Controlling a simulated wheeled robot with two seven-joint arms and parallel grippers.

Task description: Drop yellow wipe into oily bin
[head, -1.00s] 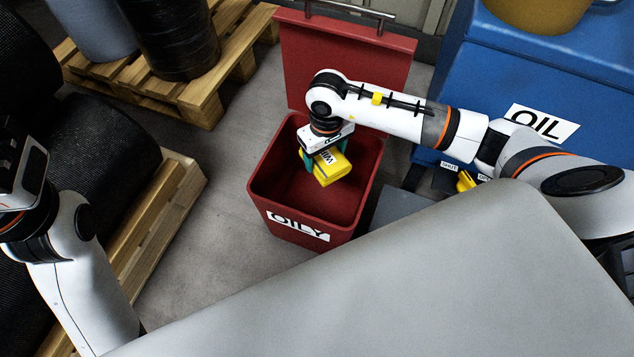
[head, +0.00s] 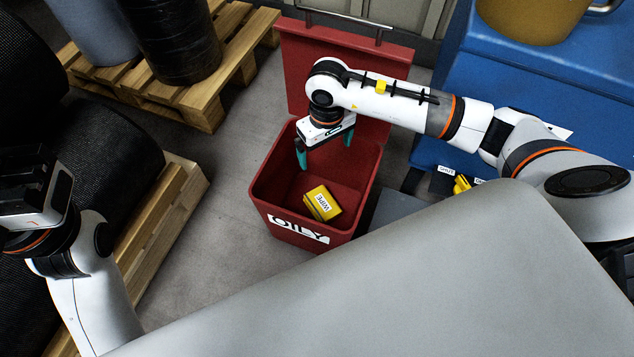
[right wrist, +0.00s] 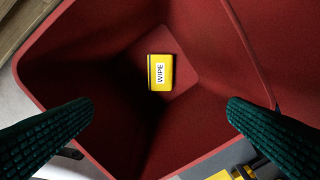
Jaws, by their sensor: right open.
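The yellow wipe (head: 322,203), a block with a white WIPE label, lies inside the red oily bin (head: 262,190). In the right wrist view the wipe (right wrist: 161,73) is down at the bottom of the bin (right wrist: 95,85), apart from my fingers. The bin's lid stands open at the back, and its front bears an OILY label. My right gripper (head: 325,158) is open and empty above the bin opening. Its green fingers (right wrist: 158,125) are spread wide in the wrist view. My left gripper is at the left edge of the head view; its fingers are not visible.
A blue OIL container (head: 560,90) stands at the back right. Wooden pallets (head: 205,100) with drums and dark rolls lie to the left. A grey surface (head: 430,280) fills the front. Grey floor (head: 205,255) is clear left of the bin.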

